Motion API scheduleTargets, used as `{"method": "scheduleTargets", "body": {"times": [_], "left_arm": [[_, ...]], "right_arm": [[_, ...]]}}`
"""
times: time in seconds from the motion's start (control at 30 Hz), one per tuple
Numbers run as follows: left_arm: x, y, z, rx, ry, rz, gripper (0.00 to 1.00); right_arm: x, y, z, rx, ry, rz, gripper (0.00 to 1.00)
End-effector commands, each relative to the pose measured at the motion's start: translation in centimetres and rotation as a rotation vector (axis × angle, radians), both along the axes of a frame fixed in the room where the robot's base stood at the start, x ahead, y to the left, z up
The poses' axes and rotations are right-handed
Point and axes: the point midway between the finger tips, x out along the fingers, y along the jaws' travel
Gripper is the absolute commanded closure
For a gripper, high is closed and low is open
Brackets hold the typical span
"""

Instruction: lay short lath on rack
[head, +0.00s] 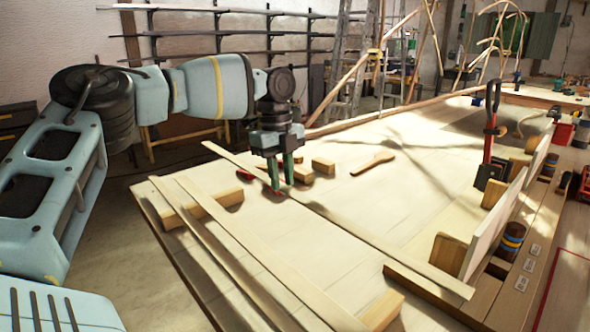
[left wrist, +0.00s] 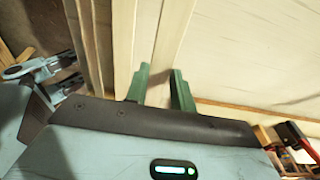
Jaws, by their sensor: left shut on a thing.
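My left gripper (head: 281,188) points down over the bench with its green fingers shut on a pale, thin lath (head: 380,241). The lath slants from the back left towards the front right bench edge. In the left wrist view the lath (left wrist: 171,45) runs between the two fingers (left wrist: 163,88). I cannot tell how far it is above the bench. Two more laths (head: 228,232) lie side by side at the left, across wooden blocks (head: 181,212). A wall rack (head: 237,53) with dark horizontal bars stands behind. My right gripper does not show.
Small blocks (head: 323,165) and a wooden paddle-shaped piece (head: 372,163) lie behind the lath. A red-and-black clamp (head: 489,140) and an upright board (head: 494,226) stand at the right.

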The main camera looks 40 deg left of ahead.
Motion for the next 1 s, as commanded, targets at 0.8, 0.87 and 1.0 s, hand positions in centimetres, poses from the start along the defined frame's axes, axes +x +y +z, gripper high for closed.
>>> {"method": "scheduleTargets", "body": {"times": [0.8,0.87,1.0], "left_arm": [[0.0,0.0,-5.8,-0.001,0.003,0.002,0.99],[0.0,0.0,-6.4,-0.001,0.002,0.001,0.99],[0.0,0.0,-7.8,-0.001,0.002,0.001,0.99]], "right_arm": [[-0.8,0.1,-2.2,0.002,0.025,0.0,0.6],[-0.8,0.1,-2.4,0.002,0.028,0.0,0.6],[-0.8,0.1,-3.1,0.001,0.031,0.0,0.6]]}}
